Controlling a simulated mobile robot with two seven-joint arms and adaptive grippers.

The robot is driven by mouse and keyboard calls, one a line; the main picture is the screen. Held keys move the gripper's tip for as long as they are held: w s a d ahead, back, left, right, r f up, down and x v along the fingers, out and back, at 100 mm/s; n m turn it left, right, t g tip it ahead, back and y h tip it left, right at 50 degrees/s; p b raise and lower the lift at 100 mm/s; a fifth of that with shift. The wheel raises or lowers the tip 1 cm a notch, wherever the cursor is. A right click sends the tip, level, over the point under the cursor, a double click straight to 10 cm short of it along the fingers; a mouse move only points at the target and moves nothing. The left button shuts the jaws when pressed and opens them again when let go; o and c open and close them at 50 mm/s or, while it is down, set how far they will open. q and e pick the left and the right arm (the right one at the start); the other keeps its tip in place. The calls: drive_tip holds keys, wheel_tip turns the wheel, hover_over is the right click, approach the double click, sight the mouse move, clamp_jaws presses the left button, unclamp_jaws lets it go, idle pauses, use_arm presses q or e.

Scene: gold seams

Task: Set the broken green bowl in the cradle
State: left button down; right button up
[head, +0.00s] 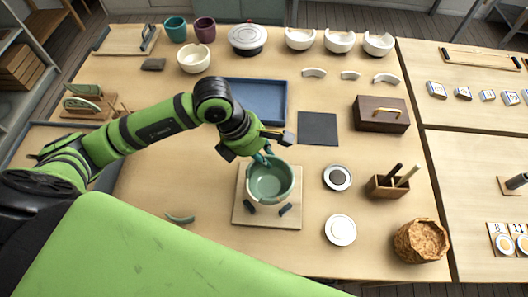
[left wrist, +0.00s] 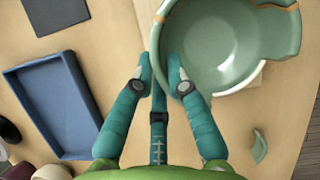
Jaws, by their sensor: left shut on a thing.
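The broken green bowl (head: 270,184) is upright over the cradle, a light wooden board (head: 240,217) with dark rests showing at its front. I cannot tell whether the bowl touches the rests. In the left wrist view the bowl (left wrist: 215,50) shows gold seams and an uneven, broken rim. My left gripper (head: 262,158) is shut on the bowl's rim at its far side; its teal fingers (left wrist: 161,75) show in the left wrist view. A loose green shard (head: 180,218) lies on the table left of the cradle and also shows in the left wrist view (left wrist: 260,147). My right gripper is not in view.
A blue tray (head: 257,82) and a dark mat (head: 318,128) lie behind the cradle. Right of it are a round dark-centred dish (head: 337,177), a white dish (head: 340,230), a tool holder (head: 376,188) and a woven basket (head: 420,241). White broken bowls (head: 340,41) stand at the back.

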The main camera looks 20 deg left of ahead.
use_arm(q)
drive_tip(key=shift+f+b, duration=0.15)
drive_tip(key=shift+b, duration=0.25)
idle(0.8)
drive_tip(key=shift+f+b, duration=0.3)
drive_tip(key=shift+b, duration=0.2)
drive_tip(key=shift+b, duration=0.3)
idle(0.7)
drive_tip(key=shift+f+b, duration=1.5)
drive_tip(key=shift+b, duration=0.4)
idle(1.7)
drive_tip(key=c, duration=1.2)
unclamp_jaws()
drive_tip(key=shift+o, duration=0.2)
drive_tip(key=o, duration=0.4)
drive_tip(key=shift+f, duration=0.15)
